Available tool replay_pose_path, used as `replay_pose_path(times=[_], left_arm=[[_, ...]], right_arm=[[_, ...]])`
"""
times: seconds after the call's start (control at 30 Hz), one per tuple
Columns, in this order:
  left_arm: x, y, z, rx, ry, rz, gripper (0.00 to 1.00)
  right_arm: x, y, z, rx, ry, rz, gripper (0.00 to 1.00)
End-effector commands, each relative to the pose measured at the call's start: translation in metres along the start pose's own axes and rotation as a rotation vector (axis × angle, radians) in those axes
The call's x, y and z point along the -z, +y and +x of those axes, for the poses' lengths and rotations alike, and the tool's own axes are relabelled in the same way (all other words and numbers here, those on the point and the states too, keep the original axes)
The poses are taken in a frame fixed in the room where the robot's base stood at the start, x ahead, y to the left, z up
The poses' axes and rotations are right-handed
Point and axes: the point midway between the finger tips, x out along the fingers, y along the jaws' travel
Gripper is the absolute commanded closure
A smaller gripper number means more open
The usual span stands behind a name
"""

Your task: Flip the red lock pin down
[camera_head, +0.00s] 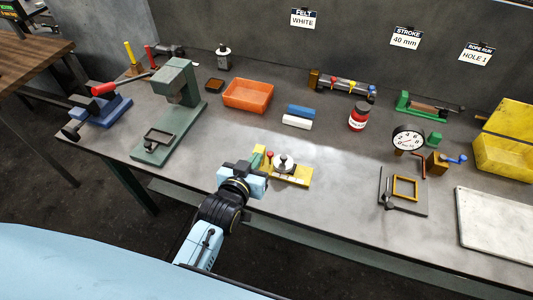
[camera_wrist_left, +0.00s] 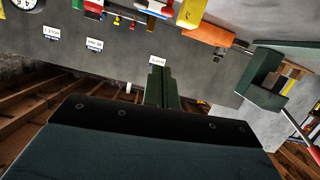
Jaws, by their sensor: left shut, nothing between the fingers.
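The red lock pin (camera_head: 269,156) stands up from the left part of a yellow fixture (camera_head: 300,180) near the table's front edge. A silver round piece with a dark knob (camera_head: 285,162) sits on the fixture, right of the pin. My left gripper (camera_head: 257,158) is shut and empty, just left of the pin; I cannot tell whether they touch. Its dark green fingers also show together in the left wrist view (camera_wrist_left: 163,88). A yellow piece (camera_wrist_left: 191,12) shows at the top of that view. My right gripper is not in view.
A green press (camera_head: 178,95) and a blue vise-like tool (camera_head: 100,112) stand at the left. Behind the fixture are an orange bin (camera_head: 248,95), blue and white rolls (camera_head: 298,116) and a red jar (camera_head: 359,116). A dial gauge (camera_head: 408,140) stands at the right. Table around the fixture is clear.

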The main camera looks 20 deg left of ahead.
Motion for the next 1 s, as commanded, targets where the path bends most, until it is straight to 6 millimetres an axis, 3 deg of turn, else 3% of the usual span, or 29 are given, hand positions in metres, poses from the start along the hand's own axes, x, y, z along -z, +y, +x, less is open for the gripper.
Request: replay_pose_path(times=[0.4, 0.63, 1.0], left_arm=[[0.001, 0.0, 0.081, 0.0, 0.001, -0.001, 1.0], [-0.032, 0.0, 0.086, 0.0, -0.003, -0.001, 1.0], [-0.039, 0.0, 0.088, 0.0, 0.0, -0.001, 1.0]], right_arm=[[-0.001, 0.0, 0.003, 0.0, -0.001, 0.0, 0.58], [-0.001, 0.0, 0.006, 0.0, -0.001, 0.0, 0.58], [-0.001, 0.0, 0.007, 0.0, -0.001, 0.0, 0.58]])
